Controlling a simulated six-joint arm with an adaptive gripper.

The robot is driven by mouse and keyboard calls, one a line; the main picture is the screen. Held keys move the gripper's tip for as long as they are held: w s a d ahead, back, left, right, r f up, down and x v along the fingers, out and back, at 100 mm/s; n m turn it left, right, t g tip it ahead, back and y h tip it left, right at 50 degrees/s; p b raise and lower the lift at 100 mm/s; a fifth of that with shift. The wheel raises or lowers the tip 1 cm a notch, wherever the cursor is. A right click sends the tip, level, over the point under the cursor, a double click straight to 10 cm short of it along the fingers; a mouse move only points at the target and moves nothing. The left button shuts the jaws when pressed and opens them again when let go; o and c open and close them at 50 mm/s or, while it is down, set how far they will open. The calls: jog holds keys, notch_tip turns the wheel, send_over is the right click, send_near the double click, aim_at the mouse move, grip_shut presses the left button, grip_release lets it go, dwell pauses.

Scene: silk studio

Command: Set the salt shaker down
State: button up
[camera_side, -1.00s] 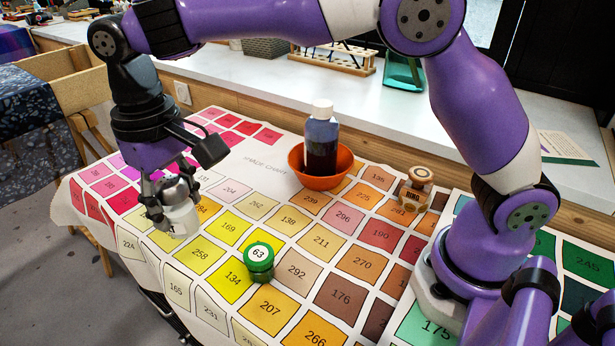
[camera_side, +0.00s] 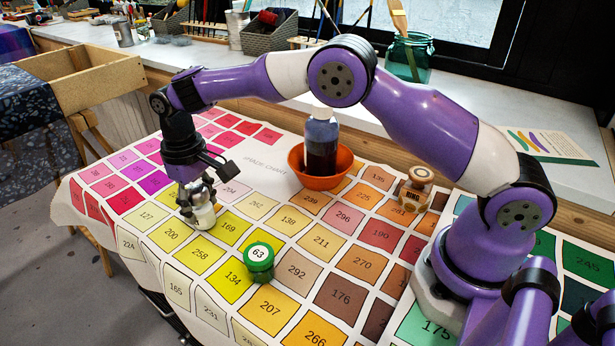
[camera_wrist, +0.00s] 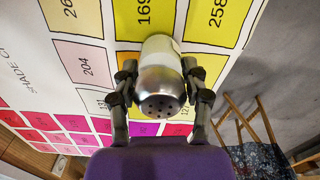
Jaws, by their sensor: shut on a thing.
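The salt shaker (camera_side: 206,215) has a white body and a metal top with small holes. In the side view it is upright at the left part of the colour chart, near the yellow squares; I cannot tell whether its base touches the cloth. My gripper (camera_side: 197,200) points down over it and is shut on it. In the wrist view the shaker (camera_wrist: 160,84) sits between the two fingers of my gripper (camera_wrist: 161,88), its holed top towards the camera. The fingers hide part of it in the side view.
An orange bowl (camera_side: 320,181) holds a dark bottle (camera_side: 321,145). A wooden stamp (camera_side: 415,189) stands further right. The chart (camera_side: 262,205) has free room between them; its edge drapes at the left.

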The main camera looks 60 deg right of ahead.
jog(key=shift+f, duration=0.15)
jog(key=o, duration=1.3)
jog(key=shift+c, duration=0.2)
notch_tip(320, 180, up, 12)
jog(key=shift+r, duration=0.15)
jog(key=s+d+r+m+t, duration=0.1)
jog(key=s+d+r+t, duration=0.2)
jog(key=s+d+r, duration=0.6)
jog(key=s+d+f+t, duration=0.1)
jog(key=s+f, duration=0.2)
jog(key=s, duration=0.4)
jog(key=s+d+f+t, duration=0.1)
jog(key=s+d+f, duration=0.1)
jog(key=s, duration=0.4)
jog(key=shift+s+f+m+t, duration=0.3)
jog(key=shift+s+f+m, duration=0.1)
jog(key=shift+f, duration=0.45)
